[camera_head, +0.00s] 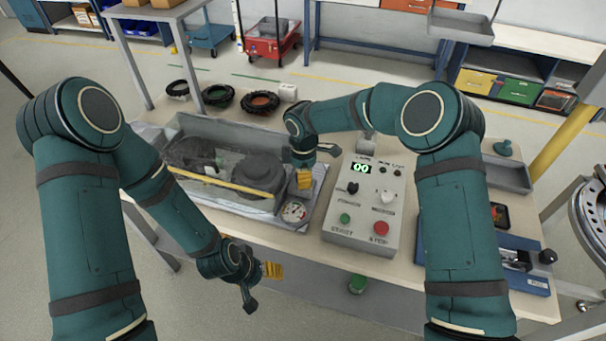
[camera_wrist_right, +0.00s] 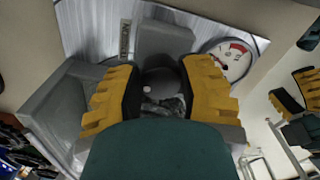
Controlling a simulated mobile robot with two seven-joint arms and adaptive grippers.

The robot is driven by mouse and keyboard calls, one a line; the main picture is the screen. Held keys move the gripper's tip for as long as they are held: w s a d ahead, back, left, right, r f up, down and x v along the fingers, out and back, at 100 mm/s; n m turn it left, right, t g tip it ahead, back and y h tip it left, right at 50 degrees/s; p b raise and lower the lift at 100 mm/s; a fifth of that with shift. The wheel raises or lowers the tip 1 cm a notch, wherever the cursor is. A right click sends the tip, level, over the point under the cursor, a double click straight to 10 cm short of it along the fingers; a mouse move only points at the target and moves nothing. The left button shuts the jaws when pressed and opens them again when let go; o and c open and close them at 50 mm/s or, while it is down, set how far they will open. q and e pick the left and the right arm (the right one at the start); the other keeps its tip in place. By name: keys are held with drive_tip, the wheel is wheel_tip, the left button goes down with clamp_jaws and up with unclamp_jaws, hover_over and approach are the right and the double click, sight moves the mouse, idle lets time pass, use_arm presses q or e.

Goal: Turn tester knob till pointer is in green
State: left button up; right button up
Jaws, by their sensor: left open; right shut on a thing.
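The round gauge (camera_head: 294,212) has a white face and sits at the front right corner of the metal plate. In the right wrist view the gauge (camera_wrist_right: 232,60) shows a red arc and a dark pointer; no green band is clear, and I cannot read where the pointer stands. The dark tester knob (camera_wrist_right: 162,84) lies between the yellow pads of my right gripper (camera_wrist_right: 160,95), which is shut on it. In the head view my right gripper (camera_head: 304,178) hides the knob. My left gripper (camera_head: 262,284) is open and empty in front of the table edge.
A grey control box (camera_head: 337,234) with a display, knobs and green and red buttons stands just right of the gauge. A grey open-topped enclosure (camera_head: 210,124) with machinery is to the left.

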drive_tip(key=shift+d+n, duration=0.1)
drive_tip(key=shift+n, duration=0.8)
drive_tip(key=shift+f, duration=0.1)
drive_tip(key=o, duration=1.2)
